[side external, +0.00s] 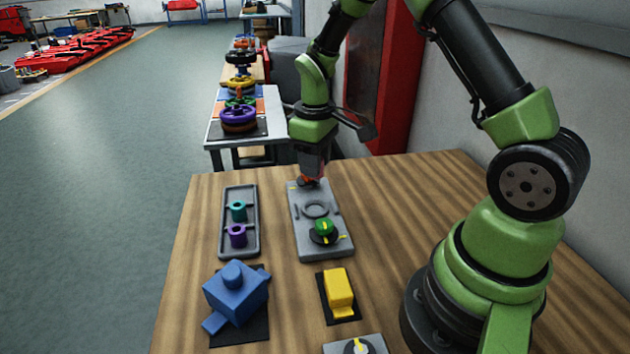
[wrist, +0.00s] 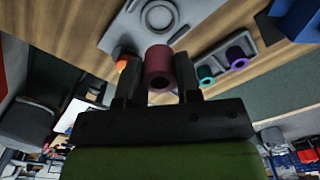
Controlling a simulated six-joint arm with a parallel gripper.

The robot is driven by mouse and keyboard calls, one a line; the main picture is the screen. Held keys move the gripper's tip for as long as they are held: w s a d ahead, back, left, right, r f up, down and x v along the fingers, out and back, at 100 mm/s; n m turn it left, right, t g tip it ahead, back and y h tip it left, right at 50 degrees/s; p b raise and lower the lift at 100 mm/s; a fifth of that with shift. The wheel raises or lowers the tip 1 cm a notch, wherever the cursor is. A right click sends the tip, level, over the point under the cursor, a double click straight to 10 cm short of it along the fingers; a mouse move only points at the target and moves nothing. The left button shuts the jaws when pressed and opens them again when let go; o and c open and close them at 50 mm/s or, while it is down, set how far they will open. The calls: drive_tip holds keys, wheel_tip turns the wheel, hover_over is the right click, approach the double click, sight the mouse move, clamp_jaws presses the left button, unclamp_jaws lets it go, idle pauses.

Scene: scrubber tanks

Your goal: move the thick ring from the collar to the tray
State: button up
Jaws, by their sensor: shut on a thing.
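My gripper (wrist: 156,62) is shut on a dark maroon thick ring (wrist: 160,74), its round hole facing the wrist camera. In the side view my gripper (side external: 309,176) is over the far end of the grey plate (side external: 305,249), and the maroon ring cannot be made out there. The plate has a raised round collar (side external: 316,208), which also shows at the top of the wrist view (wrist: 159,14). The grey tray (side external: 252,196) lies left of the plate. It holds a teal ring (side external: 238,211) and a purple ring (side external: 237,236); its far part looks empty.
A green knob (side external: 324,227) with a yellow pointer stands on the near part of the plate. An orange piece (wrist: 122,65) shows beside one finger. Nearer are a blue block (side external: 236,295) and a yellow block (side external: 339,290). Bare wood lies between tray and plate.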

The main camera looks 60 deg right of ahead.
drive_tip(key=shift+r, duration=0.8)
drive_tip(key=shift+r, duration=0.95)
wheel_tip(320, 180, up, 5)
hover_over(315, 211)
drive_tip(key=shift+f, duration=0.15)
idle(0.6)
drive_tip(key=s+a+f+m, duration=0.2)
drive_tip(key=s+a, duration=0.2)
drive_tip(key=a, duration=0.3)
drive_tip(key=w+d+f, duration=0.1)
drive_tip(key=d, duration=0.1)
drive_tip(key=w+d+f+n, duration=0.1)
drive_tip(key=d+f, duration=0.1)
drive_tip(key=w+d+f+n, duration=0.1)
drive_tip(key=w+d+f, duration=0.1)
drive_tip(key=d, duration=0.1)
drive_tip(key=shift+d, duration=0.1)
drive_tip(key=shift+f, duration=4.8)
drive_tip(key=shift+f, duration=0.2)
